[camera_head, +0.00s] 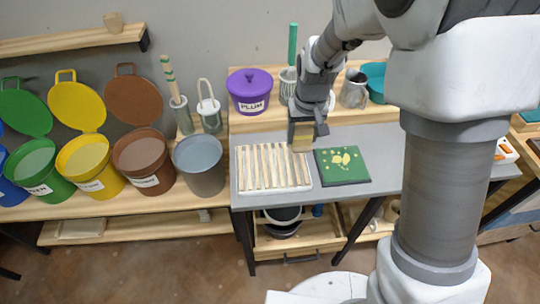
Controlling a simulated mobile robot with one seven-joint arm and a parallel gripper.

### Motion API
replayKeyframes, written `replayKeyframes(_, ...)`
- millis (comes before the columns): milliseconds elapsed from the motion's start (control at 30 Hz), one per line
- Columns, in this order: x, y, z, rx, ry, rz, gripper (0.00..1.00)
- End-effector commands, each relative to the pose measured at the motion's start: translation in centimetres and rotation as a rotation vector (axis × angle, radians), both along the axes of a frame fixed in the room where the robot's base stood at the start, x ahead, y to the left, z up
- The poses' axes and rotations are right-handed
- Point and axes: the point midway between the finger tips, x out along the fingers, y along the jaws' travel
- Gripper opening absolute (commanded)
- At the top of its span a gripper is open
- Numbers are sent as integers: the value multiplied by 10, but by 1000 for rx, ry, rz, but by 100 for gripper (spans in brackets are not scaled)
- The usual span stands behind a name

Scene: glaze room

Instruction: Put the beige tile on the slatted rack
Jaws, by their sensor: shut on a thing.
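My gripper (302,140) points down over the grey table and is shut on the beige tile (301,145). The tile shows as a small tan piece at the fingertips, partly hidden by my gripper. In this view it lies near the right back corner of the slatted rack (270,166). The rack is a pale frame with several light wooden slats and has nothing on it that I can see. The gap between the tile and the table or rack is hard to tell.
A green board with yellow marks (342,165) lies right of the rack. A purple lidded pot labelled PLUM (250,92) and a grey pitcher (354,90) stand on the back shelf. A grey bucket (199,165) stands left of the rack. My arm blocks the right side.

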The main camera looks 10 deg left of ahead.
Motion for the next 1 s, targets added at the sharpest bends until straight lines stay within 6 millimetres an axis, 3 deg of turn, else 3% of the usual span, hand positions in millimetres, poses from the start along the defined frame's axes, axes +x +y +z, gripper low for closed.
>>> replayKeyframes(200,0,51,-31,-1,0,5,0)
replayKeyframes(400,1,75,-44,-1,-1,1,0)
replayKeyframes(567,1,77,-54,0,-1,-2,0)
replayKeyframes(800,1,77,-86,-1,0,0,0)
replayKeyframes(1000,1,77,-86,1,-2,-1,0)
